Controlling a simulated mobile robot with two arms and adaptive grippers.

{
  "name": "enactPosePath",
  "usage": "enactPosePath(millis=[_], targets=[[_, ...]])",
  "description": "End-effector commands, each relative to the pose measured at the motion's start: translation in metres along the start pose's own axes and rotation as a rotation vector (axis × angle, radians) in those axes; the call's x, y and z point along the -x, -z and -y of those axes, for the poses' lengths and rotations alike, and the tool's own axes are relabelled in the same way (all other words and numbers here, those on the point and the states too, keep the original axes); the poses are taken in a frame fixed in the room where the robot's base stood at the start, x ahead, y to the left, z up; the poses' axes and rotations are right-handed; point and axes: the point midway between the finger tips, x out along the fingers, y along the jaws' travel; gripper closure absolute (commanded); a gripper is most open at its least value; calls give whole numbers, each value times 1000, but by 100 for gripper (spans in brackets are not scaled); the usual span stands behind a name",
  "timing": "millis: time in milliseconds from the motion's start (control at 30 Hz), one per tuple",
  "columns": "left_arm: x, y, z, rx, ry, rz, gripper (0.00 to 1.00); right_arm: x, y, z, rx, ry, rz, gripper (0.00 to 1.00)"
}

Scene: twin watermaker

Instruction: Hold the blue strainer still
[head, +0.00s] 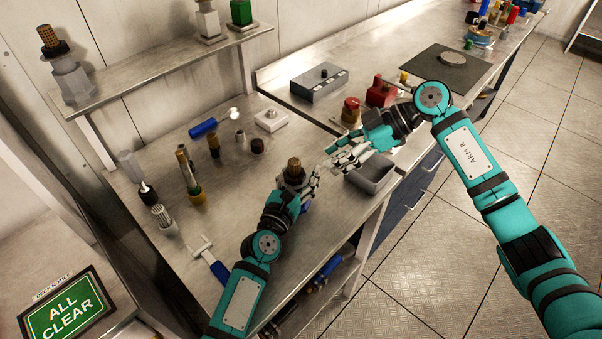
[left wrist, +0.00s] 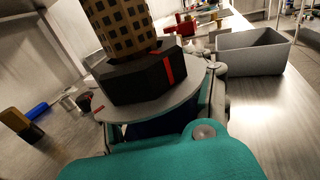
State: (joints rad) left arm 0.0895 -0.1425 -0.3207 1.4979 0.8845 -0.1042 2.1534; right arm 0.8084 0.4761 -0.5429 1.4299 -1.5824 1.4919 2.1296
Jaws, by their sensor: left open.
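The blue strainer (head: 294,169) stands upright on the bench, with a brass mesh top and a black hex nut. In the left wrist view its nut (left wrist: 140,76) has a red stripe and sits on a pale grey disc, with a dark blue body partly hidden below. My left gripper (head: 304,186) is at the strainer, its fingers open beside the body. Contact cannot be made out. My right gripper (head: 338,160) is just right of the strainer, over the bench near the grey bin. Its fingers are too small to judge, and I see nothing in them.
The grey open bin (head: 371,179) stands at the bench's front edge, right of the strainer. A blue-handled tool (head: 212,262) lies at the front left. A dark cap (head: 257,146), a white block (head: 271,119) and several cylinders stand behind. A red part (head: 381,92) is farther right.

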Motion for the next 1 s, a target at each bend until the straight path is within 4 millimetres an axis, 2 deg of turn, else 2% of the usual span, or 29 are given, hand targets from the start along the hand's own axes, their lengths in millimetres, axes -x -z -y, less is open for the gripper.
enactPosePath(millis=[33,267,500,533,733,1000], targets=[[0,0,0,0,0,0,71,0,0,0,0,0,0,62],[0,0,0,-1,0,0,100,0,0,0,0,0,0,62],[0,0,0,-1,0,-1,100,0,0,0,0,0,0,62],[0,0,0,-1,0,-1,73,0,0,0,0,0,0,62],[0,0,0,-1,0,-1,99,0,0,0,0,0,0,62],[0,0,0,-2,0,-1,100,0,0,0,0,0,0,62]])
